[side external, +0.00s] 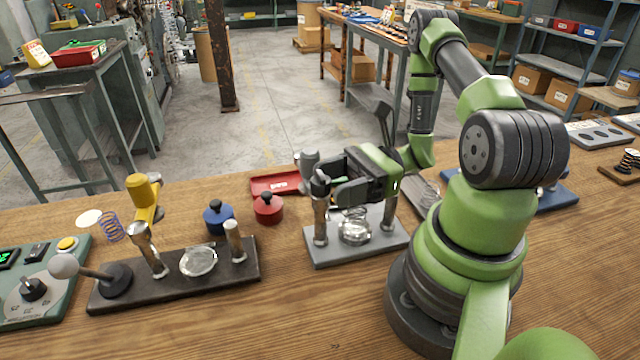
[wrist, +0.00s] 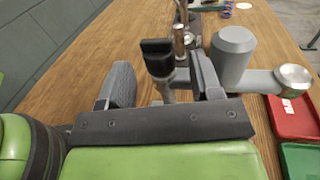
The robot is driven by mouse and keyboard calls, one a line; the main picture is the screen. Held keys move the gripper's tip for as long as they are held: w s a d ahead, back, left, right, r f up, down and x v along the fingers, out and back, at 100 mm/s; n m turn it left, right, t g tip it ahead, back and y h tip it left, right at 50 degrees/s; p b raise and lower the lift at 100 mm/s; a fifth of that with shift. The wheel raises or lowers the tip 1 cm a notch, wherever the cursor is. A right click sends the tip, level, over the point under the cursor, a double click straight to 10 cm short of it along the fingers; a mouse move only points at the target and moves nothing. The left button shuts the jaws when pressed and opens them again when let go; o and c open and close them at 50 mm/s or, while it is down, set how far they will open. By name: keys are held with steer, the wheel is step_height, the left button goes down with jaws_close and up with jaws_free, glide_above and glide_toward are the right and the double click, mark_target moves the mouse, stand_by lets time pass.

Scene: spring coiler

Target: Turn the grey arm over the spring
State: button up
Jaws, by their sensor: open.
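The grey arm (wrist: 233,55) has a thick grey cylinder and a bar ending in a chrome disc in the wrist view; its cylinder also shows in the side view (side external: 309,163). It points away from the grey base plate (side external: 375,246), toward the red tray. A coil spring (side external: 355,214) stands over a clear dish on that plate, partly hidden under my gripper. My gripper (side external: 338,184) is open above the plate. In the wrist view, its fingers (wrist: 163,80) stand either side of a black-topped post (wrist: 157,55), beside the grey arm. I cannot tell whether they touch it.
Blue (side external: 218,218) and red (side external: 268,208) knobbed pots stand between the fixtures. A red tray (side external: 262,185) lies behind. The front table is clear.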

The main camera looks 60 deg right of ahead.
steer(key=shift+x, duration=1.45)
steer(key=shift+r, duration=0.15)
jaws_close()
steer(key=shift+m+t+h, duration=2.3)
steer(key=shift+t+h, duration=0.2)
steer(key=shift+h, duration=0.1)
jaws_free()
steer(key=shift+y, duration=0.3)
